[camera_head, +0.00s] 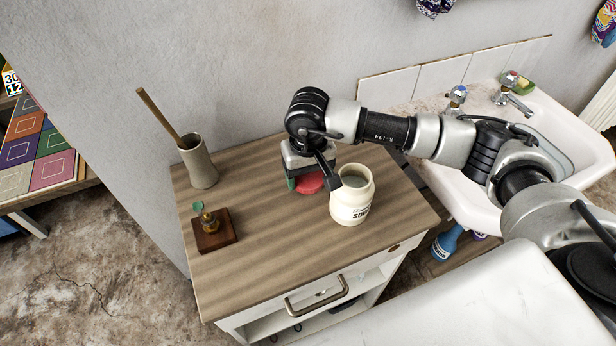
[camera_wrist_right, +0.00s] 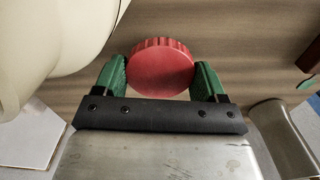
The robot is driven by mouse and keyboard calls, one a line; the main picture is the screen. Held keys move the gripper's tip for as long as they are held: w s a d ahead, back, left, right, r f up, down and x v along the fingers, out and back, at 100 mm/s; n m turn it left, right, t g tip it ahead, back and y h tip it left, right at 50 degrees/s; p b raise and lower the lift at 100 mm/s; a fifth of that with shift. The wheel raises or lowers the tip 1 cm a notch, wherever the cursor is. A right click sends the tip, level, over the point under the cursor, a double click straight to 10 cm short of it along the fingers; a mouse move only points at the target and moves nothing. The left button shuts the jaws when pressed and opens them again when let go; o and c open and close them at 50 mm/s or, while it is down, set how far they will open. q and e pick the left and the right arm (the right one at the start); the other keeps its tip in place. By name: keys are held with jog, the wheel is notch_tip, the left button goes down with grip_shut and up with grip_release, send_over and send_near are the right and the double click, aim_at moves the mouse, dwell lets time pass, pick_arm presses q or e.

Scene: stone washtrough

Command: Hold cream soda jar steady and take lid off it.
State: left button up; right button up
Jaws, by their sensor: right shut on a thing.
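The cream soda jar (camera_head: 352,203) stands upright on the wooden cabinet top, its mouth open and uncovered. The red lid (camera_head: 309,183) is beside the jar, on its left, and apart from its mouth. My right gripper (camera_head: 302,184) is shut on the red lid, low over the cabinet top; I cannot tell if the lid touches the wood. In the right wrist view the green fingers grip the red lid (camera_wrist_right: 161,67) from both sides, and the cream jar (camera_wrist_right: 52,42) fills the upper left. My left gripper is not in view.
The cabinet top (camera_head: 290,262) also holds a grey vase (camera_head: 198,163) with a wooden stick and a small brown wooden block with a brass piece (camera_head: 213,231). A white sink (camera_head: 550,130) with taps is at the right. The front of the top is clear.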

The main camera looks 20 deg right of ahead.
jog(key=shift+f, duration=1.05)
jog(key=o, duration=1)
